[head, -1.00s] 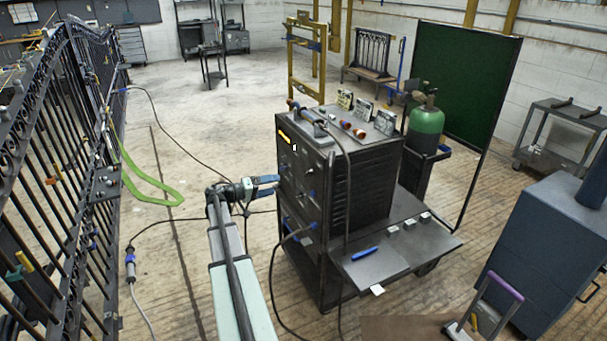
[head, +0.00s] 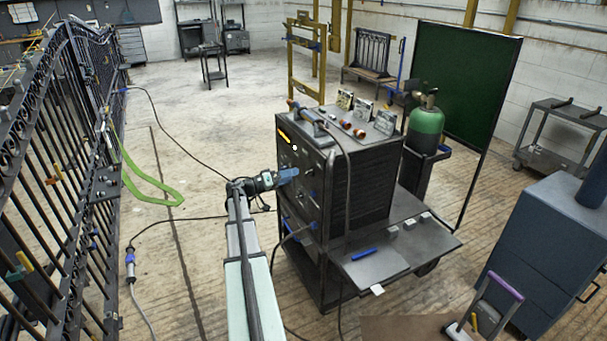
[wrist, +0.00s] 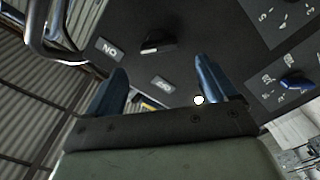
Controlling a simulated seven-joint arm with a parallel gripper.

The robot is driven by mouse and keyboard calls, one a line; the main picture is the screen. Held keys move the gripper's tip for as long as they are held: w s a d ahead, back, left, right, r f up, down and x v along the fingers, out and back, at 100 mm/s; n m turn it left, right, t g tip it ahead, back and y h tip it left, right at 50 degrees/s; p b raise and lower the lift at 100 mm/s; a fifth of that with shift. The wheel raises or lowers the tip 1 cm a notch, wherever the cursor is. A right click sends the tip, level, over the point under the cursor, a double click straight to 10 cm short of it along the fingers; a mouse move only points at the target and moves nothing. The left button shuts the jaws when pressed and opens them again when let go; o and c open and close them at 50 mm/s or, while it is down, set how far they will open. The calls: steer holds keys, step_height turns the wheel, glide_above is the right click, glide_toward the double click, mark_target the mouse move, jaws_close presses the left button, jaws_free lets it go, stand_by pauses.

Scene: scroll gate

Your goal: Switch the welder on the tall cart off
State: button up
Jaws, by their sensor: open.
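The welder (head: 365,185) is a dark box on the tall cart (head: 318,285), right of my arm in the head view. My gripper (head: 290,176) is at its left-facing front panel, with blue fingers. In the wrist view, my gripper (wrist: 160,72) is open and empty. A black switch (wrist: 158,46) is just beyond the fingertips, between them. Its pale mark is at its left end, toward the upside-down ON label (wrist: 110,50). An upside-down OFF label (wrist: 160,85) shows between the fingers. I cannot tell whether a finger touches the panel.
A blue knob (wrist: 297,82) with printed markings is right of the fingers. A curved metal handle (wrist: 50,35) is at the upper left. In the head view, a side shelf (head: 400,250) juts from the cart, and an iron gate (head: 60,170) stands left. Floor between them is mostly clear, with cables.

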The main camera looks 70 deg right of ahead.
mark_target(308, 173)
steer(key=x, duration=0.6)
steer(key=shift+s+d, duration=0.2)
steer(key=shift+c, duration=0.5)
steer(key=c, duration=1)
steer(key=shift+o, duration=0.2)
